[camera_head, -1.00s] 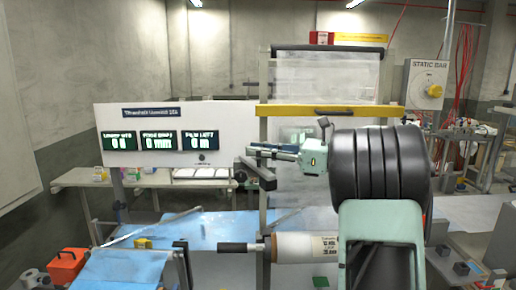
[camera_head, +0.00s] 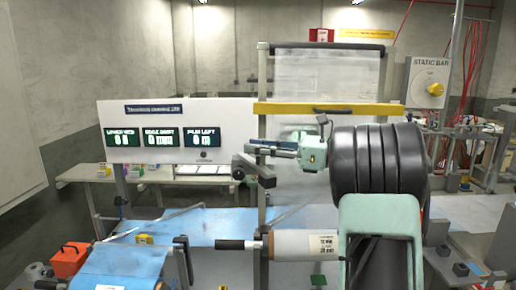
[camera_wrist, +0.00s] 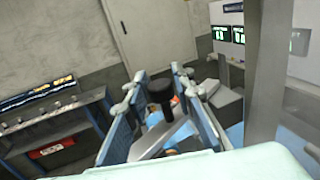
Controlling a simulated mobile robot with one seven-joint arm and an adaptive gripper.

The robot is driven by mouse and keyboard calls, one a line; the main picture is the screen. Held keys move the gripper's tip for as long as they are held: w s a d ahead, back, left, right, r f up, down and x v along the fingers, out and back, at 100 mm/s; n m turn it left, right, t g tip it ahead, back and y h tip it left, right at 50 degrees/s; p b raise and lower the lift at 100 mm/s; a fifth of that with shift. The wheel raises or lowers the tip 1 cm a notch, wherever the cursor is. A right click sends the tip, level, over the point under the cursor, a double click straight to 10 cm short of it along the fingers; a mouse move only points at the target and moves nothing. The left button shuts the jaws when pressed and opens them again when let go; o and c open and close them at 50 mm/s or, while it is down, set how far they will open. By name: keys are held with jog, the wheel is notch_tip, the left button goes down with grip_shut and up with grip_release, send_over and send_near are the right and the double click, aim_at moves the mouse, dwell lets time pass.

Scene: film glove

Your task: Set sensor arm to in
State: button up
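The sensor arm (camera_head: 256,171) is a short dark bar with a black knob at its left end, beside the upright frame post in the head view. My gripper (camera_head: 252,147) points left, just above the bar. In the wrist view, my gripper (camera_wrist: 158,100) has its blue-padded fingers spread apart. The black knob (camera_wrist: 160,90) and the grey bar of the sensor arm (camera_wrist: 165,138) show between and beyond them. I cannot tell whether any finger touches the arm. No in or out marking is readable.
A white panel with green displays (camera_head: 178,118) stands behind on the left. A yellow bar (camera_head: 330,109) crosses the frame above my gripper. A film roll (camera_head: 292,246) lies below. A static bar box (camera_head: 428,83) stands at the right.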

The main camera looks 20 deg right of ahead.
jog(key=o, duration=0.3)
jog(key=shift+o, duration=0.2)
jog(key=shift+f, duration=0.1)
jog(key=v, duration=1.2)
jog(key=shift+c, duration=0.7)
